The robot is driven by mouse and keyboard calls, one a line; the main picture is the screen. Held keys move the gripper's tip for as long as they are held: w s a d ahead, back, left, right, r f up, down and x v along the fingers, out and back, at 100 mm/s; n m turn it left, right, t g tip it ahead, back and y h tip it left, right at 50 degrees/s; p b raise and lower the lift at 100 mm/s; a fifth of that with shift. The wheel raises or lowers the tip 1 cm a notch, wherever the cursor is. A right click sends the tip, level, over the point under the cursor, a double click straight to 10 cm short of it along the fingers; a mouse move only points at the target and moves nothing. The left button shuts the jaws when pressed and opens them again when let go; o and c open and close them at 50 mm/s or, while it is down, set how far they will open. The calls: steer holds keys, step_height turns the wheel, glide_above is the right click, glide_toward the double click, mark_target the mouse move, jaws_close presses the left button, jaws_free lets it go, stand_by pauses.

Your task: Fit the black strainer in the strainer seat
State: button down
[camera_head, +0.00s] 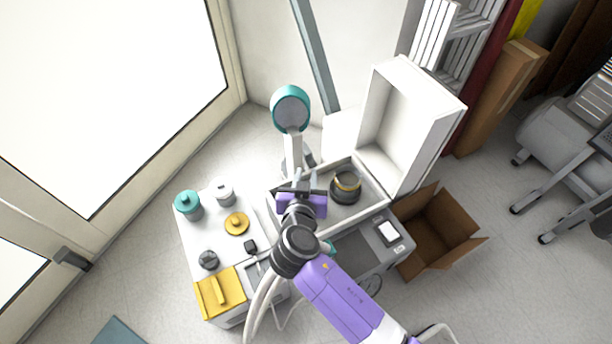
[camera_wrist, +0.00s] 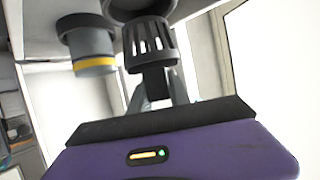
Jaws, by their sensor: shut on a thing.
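The black strainer (camera_wrist: 148,38) is a slotted cage on a narrow stem in the wrist view. My gripper (camera_wrist: 160,92) is shut on its stem, and the cage points away from the purple gripper body. The far end of the cage overlaps a dark round opening (camera_wrist: 138,6) at the top edge, possibly the strainer seat; I cannot tell whether it is inside or only in front of it. In the head view my gripper (camera_head: 300,184) is over the left part of the open white case (camera_head: 372,172); the strainer cannot be made out there.
A dark cylinder with a yellow band (camera_head: 346,186) stands in the case, right of my gripper; it also shows in the wrist view (camera_wrist: 88,45). The raised lid (camera_head: 408,120) bounds the right. A teal-rimmed head (camera_head: 290,108) stands behind. A white table (camera_head: 206,243) holds jars and caps.

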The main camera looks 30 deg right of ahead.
steer(key=shift+f, duration=0.1)
steer(key=shift+s+d+f+b, duration=0.1)
steer(key=shift+s+f+b, duration=0.05)
steer(key=shift+f+b, duration=2)
steer(key=shift+r, duration=0.2)
steer(key=c, duration=1.1)
jaws_free()
steer(key=shift+c, duration=0.2)
steer(key=shift+r, duration=0.15)
steer(key=shift+c, duration=0.5)
steer(key=shift+c, duration=1.4)
steer(key=shift+r, duration=0.1)
